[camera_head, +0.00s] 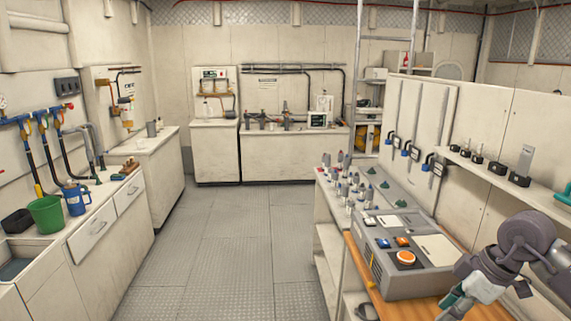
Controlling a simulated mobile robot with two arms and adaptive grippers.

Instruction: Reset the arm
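My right arm comes in at the lower right corner, with a grey-purple joint and a pale wrist. The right gripper (453,300) is at its lower left end, low and close to the grey control box (412,283). Its fingers are small and partly cut off by the bottom edge, so I cannot tell whether they are open or shut. No held object is visible. My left arm and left gripper are not in view.
The control box has an orange round button (405,258) and sits on a wooden-topped bench (362,263). Several small fittings stand behind it. A green bucket (46,214) and blue jug (75,199) stand on the left counter. The floor aisle (230,250) is clear.

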